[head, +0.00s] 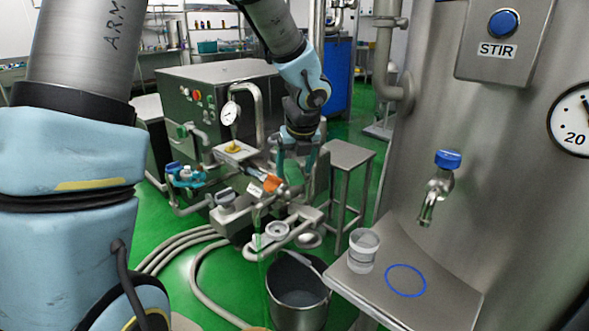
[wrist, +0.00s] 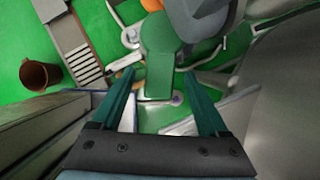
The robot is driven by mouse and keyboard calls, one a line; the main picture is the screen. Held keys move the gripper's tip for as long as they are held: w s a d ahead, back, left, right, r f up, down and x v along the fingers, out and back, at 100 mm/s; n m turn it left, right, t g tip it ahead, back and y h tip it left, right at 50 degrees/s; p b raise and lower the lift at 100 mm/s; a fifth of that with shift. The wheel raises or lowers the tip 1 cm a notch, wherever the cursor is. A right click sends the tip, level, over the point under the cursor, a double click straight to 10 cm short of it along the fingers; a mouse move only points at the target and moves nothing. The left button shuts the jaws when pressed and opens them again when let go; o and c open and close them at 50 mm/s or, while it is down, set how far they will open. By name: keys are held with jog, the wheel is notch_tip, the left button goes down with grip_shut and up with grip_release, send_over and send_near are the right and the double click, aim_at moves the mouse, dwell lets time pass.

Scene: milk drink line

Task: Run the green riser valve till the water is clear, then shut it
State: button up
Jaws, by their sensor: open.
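The green valve handle (wrist: 160,45) shows in the wrist view, just ahead of and between the fingertips of my gripper (wrist: 160,74). Green surface shows on both sides of the handle's narrow end, and I cannot tell whether a finger touches it. In the head view my gripper (head: 294,177) points down among the pipes, its teal fingers apart, and the green handle is hard to make out there. A thin, pale greenish vertical streak (head: 259,240) hangs left of the grey bucket (head: 297,298); I cannot tell whether it is running water or how clear it is.
An orange handle (head: 271,183) and blue valve (head: 186,174) sit on nearby pipework. A steel stand (head: 347,155) is close on the right. A clear cup (head: 363,250) stands on the shelf (head: 440,300) below a blue-topped tap (head: 437,185). Hoses (head: 190,250) cross the green floor.

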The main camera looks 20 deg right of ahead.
jog(key=v, duration=1)
jog(key=s+a+f+n+g, duration=0.1)
jog(key=s+a+f+n, duration=0.1)
jog(key=a+n, duration=0.7)
jog(key=s+a+f+n+g, duration=0.1)
jog(key=a+f+n, duration=0.3)
jog(key=a+n, duration=0.5)
jog(key=s+a+f+n+g, duration=0.1)
jog(key=s+a+f+n, duration=0.1)
jog(key=a+n, duration=0.8)
jog(key=n, duration=0.7)
jog(key=shift+s+f+n, duration=0.3)
jog(key=shift+s+f, duration=0.05)
jog(key=shift+f, duration=0.05)
dwell(3.1)
